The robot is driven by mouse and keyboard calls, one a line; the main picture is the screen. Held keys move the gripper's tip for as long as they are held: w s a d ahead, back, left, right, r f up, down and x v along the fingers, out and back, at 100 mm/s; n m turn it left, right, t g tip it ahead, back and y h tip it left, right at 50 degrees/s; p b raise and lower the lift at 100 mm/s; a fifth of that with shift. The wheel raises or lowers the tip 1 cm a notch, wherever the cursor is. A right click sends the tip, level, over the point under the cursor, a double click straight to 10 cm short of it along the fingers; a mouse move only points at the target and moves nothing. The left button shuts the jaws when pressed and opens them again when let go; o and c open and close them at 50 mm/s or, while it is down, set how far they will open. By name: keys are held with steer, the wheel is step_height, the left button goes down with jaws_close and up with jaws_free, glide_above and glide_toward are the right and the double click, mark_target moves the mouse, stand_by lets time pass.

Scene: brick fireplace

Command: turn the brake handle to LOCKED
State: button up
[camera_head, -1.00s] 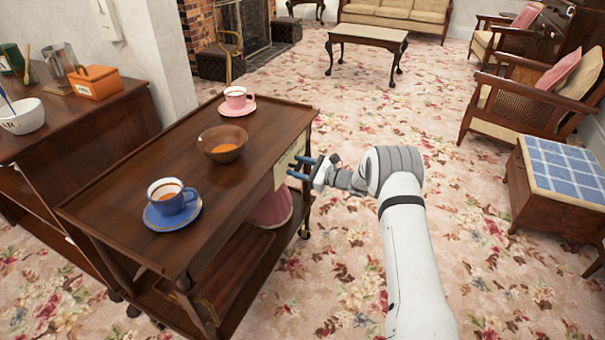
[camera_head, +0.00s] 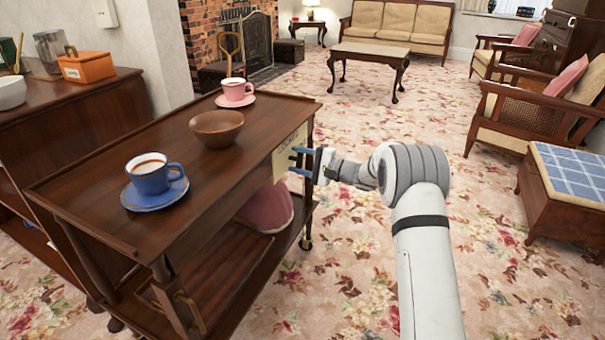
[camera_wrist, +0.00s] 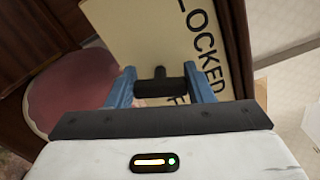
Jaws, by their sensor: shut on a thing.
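The brake handle (camera_wrist: 160,86) is a small black bar with a short stub, seen in the wrist view in front of a cream plate (camera_wrist: 150,35). The plate bears the word LOCKED, running down its right side, and part of another word starting with F lower down. My gripper (camera_wrist: 159,76) has its two blue fingers on either side of the handle, shut on it. The handle is too small to make out there.
On the trolley top stand a blue cup (camera_head: 152,175) on a saucer, a brown bowl (camera_head: 217,128) and a pink cup (camera_head: 235,91). A pink rounded thing (camera_head: 268,208) is on the lower shelf. Carpet (camera_head: 350,265) to the right is clear up to a stool (camera_head: 560,200).

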mark_target(301, 161)
steer(key=shift+s+a+f+n+b, duration=0.1)
steer(key=shift+f+n+b, duration=0.05)
steer(key=shift+n+b, duration=0.85)
steer(key=shift+a+f+n+b, duration=0.1)
steer(key=shift+n+b, duration=0.6)
steer(key=shift+b, duration=0.6)
steer(key=shift+r+n, duration=0.1)
steer(key=shift+n, duration=0.2)
steer(key=shift+c, duration=0.2)
steer(key=o, duration=1)
steer(key=shift+d, duration=0.1)
steer(key=shift+d, duration=0.15)
steer(key=p+v, duration=0.2)
steer(key=v, duration=0.4)
steer(key=shift+d+r, duration=0.1)
steer(key=shift+r, duration=0.05)
steer(key=shift+s+d, duration=0.25)
steer(key=shift+d, duration=0.4)
